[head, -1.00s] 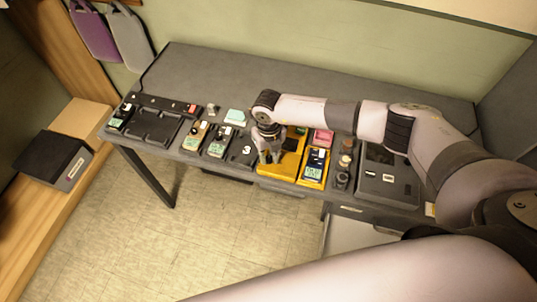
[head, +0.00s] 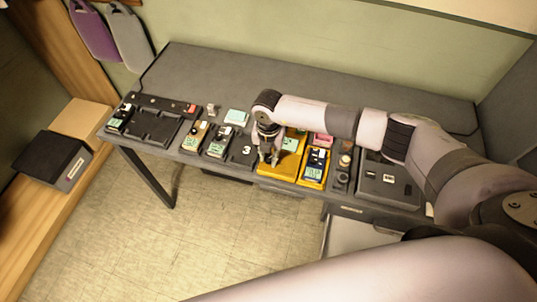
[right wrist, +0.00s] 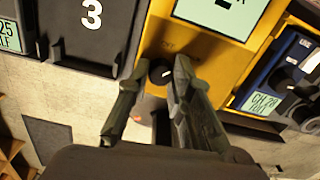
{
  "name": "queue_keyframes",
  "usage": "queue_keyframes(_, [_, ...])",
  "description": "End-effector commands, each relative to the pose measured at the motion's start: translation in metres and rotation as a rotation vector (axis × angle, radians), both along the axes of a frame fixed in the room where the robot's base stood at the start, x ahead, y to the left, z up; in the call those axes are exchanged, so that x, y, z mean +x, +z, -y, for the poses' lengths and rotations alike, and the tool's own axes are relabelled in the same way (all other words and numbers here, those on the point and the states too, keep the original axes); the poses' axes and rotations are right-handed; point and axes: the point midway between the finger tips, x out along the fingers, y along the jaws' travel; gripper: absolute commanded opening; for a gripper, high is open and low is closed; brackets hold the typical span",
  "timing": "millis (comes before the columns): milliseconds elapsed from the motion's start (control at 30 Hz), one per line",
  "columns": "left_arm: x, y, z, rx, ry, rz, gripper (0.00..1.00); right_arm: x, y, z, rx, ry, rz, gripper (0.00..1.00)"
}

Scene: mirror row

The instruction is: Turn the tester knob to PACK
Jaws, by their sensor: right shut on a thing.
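The yellow tester (head: 290,163) stands near the front edge of the grey table, and part of it is behind my right gripper (head: 269,158). In the right wrist view the tester's yellow face (right wrist: 213,55) shows a pale display (right wrist: 222,14) and a small black knob (right wrist: 160,73) with a light mark. My right gripper (right wrist: 162,67) has one finger on each side of this knob and is shut on it. Lettering beside the knob is too small and partly covered to read. My left gripper is not in view.
A dark tray marked 3 (right wrist: 92,25) is left of the tester. A yellow-framed unit with a dark face (head: 314,168) stands close on its right. Several handheld devices and a long dark rack (head: 153,124) lie farther left. The table's back half is clear.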

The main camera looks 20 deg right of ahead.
Motion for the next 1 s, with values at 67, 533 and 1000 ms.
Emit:
queue_keyframes(67, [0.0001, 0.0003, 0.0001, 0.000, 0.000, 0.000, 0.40, 0.0005, 0.0007, 0.0007, -0.001, -0.028, 0.000, 0.00])
queue_keyframes(533, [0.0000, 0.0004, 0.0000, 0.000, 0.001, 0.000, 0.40, 0.0009, 0.0007, 0.0008, -0.002, -0.076, 0.001, 0.00])
queue_keyframes(1000, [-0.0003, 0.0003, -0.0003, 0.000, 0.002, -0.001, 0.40, 0.0005, 0.0004, 0.0003, -0.001, -0.074, 0.001, 0.41])
